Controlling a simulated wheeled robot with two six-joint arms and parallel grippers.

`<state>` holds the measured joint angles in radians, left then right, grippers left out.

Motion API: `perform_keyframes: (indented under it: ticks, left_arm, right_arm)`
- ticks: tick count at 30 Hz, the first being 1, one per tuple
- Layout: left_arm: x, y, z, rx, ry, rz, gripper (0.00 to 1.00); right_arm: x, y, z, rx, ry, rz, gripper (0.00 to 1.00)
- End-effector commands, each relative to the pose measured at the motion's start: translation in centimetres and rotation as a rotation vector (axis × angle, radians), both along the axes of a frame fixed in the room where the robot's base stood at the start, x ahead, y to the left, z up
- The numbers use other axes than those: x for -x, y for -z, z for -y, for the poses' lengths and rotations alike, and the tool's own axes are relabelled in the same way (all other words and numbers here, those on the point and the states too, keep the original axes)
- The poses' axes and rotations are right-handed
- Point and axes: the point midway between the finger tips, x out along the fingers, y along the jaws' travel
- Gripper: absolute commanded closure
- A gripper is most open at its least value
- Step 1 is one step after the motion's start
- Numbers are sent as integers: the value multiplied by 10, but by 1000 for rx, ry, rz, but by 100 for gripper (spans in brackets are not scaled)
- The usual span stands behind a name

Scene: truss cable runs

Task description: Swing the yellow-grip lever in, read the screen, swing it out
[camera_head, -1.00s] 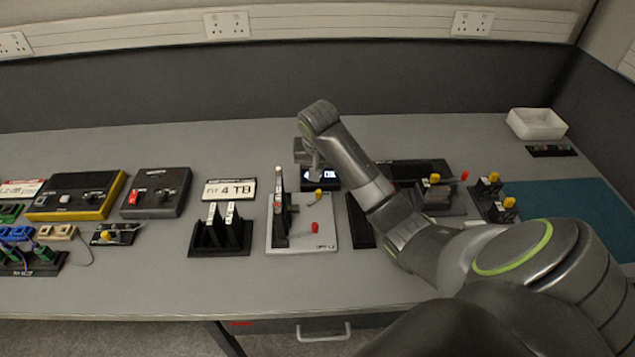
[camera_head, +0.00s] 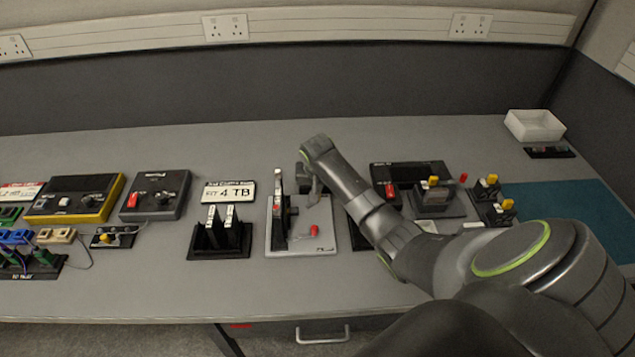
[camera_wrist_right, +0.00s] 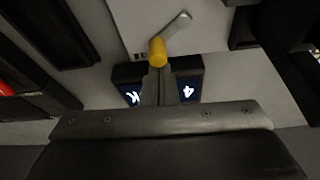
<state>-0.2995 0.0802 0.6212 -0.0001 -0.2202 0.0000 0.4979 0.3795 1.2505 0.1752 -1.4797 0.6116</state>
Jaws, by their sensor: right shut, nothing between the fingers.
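The yellow-grip lever shows in the right wrist view: a yellow grip (camera_wrist_right: 158,52) on the end of a short grey arm, over a pale plate. My right gripper (camera_wrist_right: 158,72) is shut and empty, its fingertips right at the grip; I cannot tell whether they touch. Behind the fingers, a dark screen (camera_wrist_right: 188,91) shows lit characters on both sides, one like a 4; its middle is covered. In the head view my right gripper (camera_head: 313,196) is over the pale plate (camera_head: 325,238), and the yellow grip and screen are hidden by my arm. My left gripper is not in view.
A tall dark upright (camera_head: 279,210) and a red knob (camera_head: 314,230) are on the same plate. A black rack (camera_head: 220,242) stands left of it, below a "4 TB" label (camera_head: 228,192). Other yellow-knobbed fixtures (camera_head: 492,180) stand to the right. The front table strip is clear.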

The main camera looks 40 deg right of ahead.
Motion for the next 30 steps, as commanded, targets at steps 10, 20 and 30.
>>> perform_keyframes:
  ticks: [10, 20, 30]
  left_arm:
    - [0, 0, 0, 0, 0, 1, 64]
    - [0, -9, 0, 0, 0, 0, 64]
    - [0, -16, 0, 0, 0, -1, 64]
  right_arm:
    - [0, 0, 0, 1, 0, 1, 100]
    - [2, 0, 1, 0, 54, 0, 100]
    - [4, 0, 1, 0, 104, -1, 100]
